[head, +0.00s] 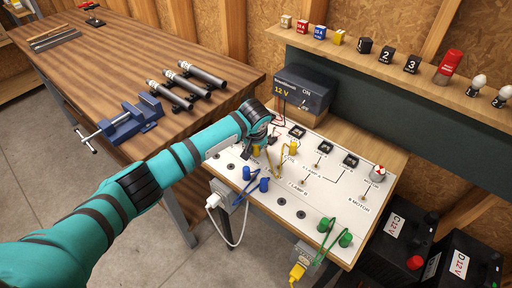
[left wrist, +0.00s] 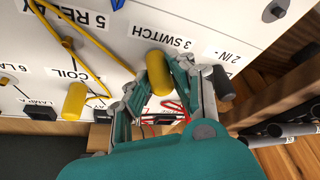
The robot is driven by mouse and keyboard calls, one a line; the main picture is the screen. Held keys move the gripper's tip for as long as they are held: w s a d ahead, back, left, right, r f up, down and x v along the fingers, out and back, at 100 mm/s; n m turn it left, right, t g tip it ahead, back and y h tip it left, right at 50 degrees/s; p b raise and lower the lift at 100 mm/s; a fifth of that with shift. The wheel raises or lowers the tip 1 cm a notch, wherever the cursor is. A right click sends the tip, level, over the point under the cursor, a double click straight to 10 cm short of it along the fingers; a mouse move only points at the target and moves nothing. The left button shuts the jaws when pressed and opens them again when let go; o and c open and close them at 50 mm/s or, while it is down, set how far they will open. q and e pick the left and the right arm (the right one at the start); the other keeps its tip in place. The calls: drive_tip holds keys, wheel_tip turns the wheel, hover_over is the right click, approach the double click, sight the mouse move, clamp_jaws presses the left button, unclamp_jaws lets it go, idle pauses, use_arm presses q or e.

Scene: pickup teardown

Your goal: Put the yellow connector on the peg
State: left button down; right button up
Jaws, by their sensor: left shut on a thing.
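My left gripper (head: 258,146) reaches over the white circuit board (head: 313,211) from the left. In the left wrist view its fingers (left wrist: 172,92) are shut on a yellow connector (left wrist: 158,72), near the "3 SWITCH" label. A yellow cable (left wrist: 95,38) loops across the board. A second yellow connector (left wrist: 75,100) stands by the "COIL" label, and it also shows in the head view (head: 293,147). I cannot tell whether the held connector touches the board; any peg directly under it is hidden. Bare dark pegs (head: 300,214) show elsewhere on the board. My right gripper is not in view.
Blue connectors (head: 264,185) and green connectors (head: 345,239) with their cables are at the board's front. A 12 V supply box (head: 302,92) stands behind, with red wiring close to my gripper. A blue vise (head: 125,122) and dark tubes (head: 203,76) are on the wooden bench.

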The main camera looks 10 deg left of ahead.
use_arm(q)
wheel_tip(320, 180, up, 9)
drive_tip(key=shift+b, duration=0.7)
drive_tip(key=shift+r+p, duration=0.4)
drive_tip(key=shift+r, duration=0.05)
drive_tip(key=shift+f, duration=0.1)
